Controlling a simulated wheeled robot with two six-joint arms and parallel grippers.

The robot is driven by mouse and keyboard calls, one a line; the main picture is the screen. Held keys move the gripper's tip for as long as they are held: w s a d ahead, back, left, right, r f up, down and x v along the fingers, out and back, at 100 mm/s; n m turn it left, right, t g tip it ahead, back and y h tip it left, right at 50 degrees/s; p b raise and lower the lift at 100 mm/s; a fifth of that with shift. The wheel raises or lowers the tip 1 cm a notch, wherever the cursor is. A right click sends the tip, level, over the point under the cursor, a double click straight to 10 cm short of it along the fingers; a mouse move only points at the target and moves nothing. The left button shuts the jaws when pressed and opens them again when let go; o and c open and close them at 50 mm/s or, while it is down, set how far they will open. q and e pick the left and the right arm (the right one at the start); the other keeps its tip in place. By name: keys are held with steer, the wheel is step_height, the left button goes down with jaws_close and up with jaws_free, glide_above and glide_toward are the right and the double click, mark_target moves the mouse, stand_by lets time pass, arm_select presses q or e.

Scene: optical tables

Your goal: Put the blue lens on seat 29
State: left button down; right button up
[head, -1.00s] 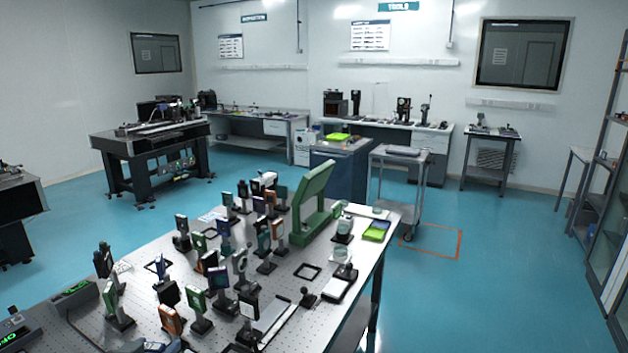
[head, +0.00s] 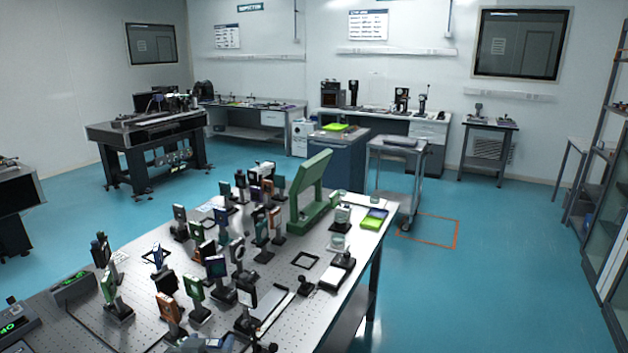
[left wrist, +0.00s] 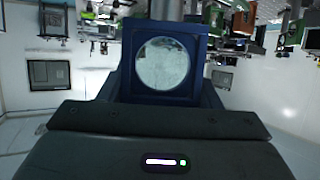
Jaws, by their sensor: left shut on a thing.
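The blue lens (left wrist: 180,93), a round clear glass in a square blue frame, fills the middle of the left wrist view. My left gripper (left wrist: 160,112) is shut on it, and the frame stands up from the jaws. In the head view only dark parts at the bottom edge, with a bit of blue, may be my left gripper (head: 207,344); they are cut off by the picture. Black square outlines lie on the perforated table (head: 335,262), one of them empty (head: 305,260). I cannot read any seat number, so seat 29 cannot be told. My right gripper is not in view.
Several mounted optics on posts crowd the table's middle and left. A green bracket (head: 312,190) stands at the back, with a green-yellow tray (head: 375,218) at the right edge. A cart (head: 395,150) stands beyond.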

arm_select(q)
step_height(320, 180, down, 8)
steer(key=b, duration=0.7)
steer(key=shift+f+b, duration=0.25)
steer(key=shift+b, duration=0.15)
